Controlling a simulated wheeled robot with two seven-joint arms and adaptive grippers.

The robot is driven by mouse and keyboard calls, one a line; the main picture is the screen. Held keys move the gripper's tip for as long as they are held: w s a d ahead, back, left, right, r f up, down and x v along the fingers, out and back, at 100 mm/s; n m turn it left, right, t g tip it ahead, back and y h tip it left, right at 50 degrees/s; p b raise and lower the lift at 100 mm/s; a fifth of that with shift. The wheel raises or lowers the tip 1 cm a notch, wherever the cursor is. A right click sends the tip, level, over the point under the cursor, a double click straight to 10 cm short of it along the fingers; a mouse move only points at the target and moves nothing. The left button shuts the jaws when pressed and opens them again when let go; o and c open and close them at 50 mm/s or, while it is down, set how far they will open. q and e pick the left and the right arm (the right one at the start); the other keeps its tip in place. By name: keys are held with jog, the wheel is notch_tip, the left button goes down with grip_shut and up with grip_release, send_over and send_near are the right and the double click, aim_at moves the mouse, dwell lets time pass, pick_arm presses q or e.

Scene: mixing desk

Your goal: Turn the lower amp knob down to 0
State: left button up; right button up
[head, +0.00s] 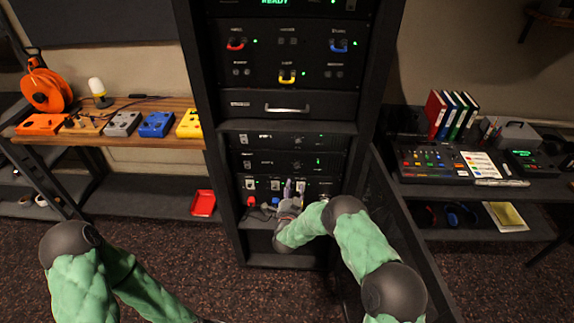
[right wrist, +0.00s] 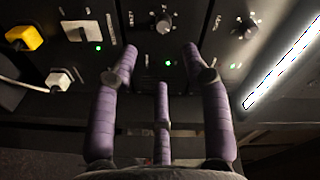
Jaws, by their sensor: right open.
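The equipment rack (head: 364,75) stands in the middle of the head view, with several dark panels low down. My right gripper (head: 294,187) is at the lowest lit panel and partly covers its front. In the right wrist view the right gripper (right wrist: 161,52) has its purple fingers apart with nothing between them. A round knob (right wrist: 163,22) lies just past and between the fingertips, apart from them. A second knob (right wrist: 247,27) is to the right. I cannot tell which of them is the lower amp knob, nor read its setting. My left gripper is out of view.
A white switch (right wrist: 77,30), a yellow plug (right wrist: 24,37) and a white plug (right wrist: 60,78) are left of the fingers. A drawer (head: 288,107) is above the lower panels. A wooden shelf (head: 130,140) stands left and a desk with a mixer (head: 435,163) right.

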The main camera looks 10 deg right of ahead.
aim_at(296, 167)
jog(key=b+x, duration=0.1)
jog(key=x, duration=0.4)
jog(key=b+x, duration=0.1)
jog(key=x, duration=0.5)
jog(key=shift+a+r, duration=0.1)
jog(key=shift+r, duration=0.15)
jog(key=shift+s, duration=0.1)
grip_shut()
